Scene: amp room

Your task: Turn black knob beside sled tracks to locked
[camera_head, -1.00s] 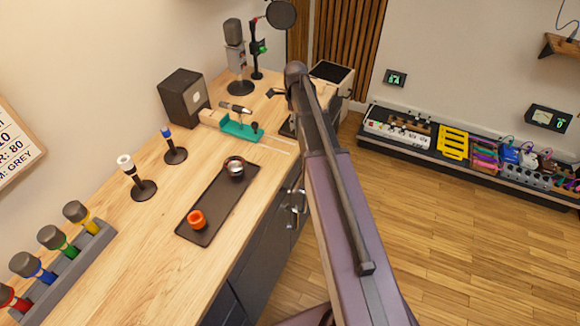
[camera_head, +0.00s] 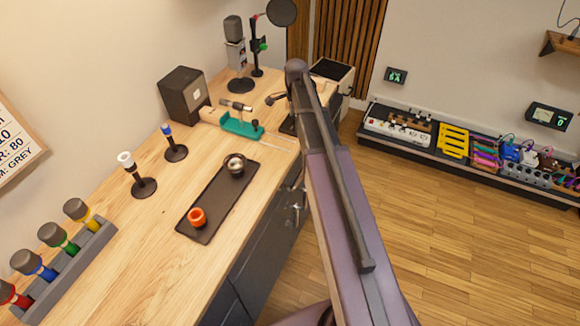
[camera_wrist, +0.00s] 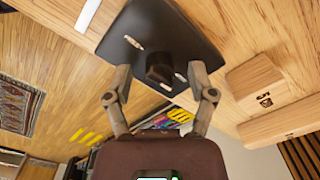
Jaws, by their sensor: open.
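In the wrist view a round black knob (camera_wrist: 160,68) stands on a dark plate (camera_wrist: 150,30) with small pale marks on it. My gripper (camera_wrist: 160,72) is open, with one finger on each side of the knob. I cannot tell whether either finger touches it. In the head view my gripper (camera_head: 277,99) is at the far right part of the wooden counter, mostly hidden by my arm. The pale sled tracks (camera_head: 278,146) run along the counter, with a teal sled (camera_head: 241,125) at their left. The knob cannot be made out in the head view.
A black speaker box (camera_head: 184,94) and microphone stands are behind. Wooden blocks (camera_wrist: 254,80) show right of the plate in the wrist view.

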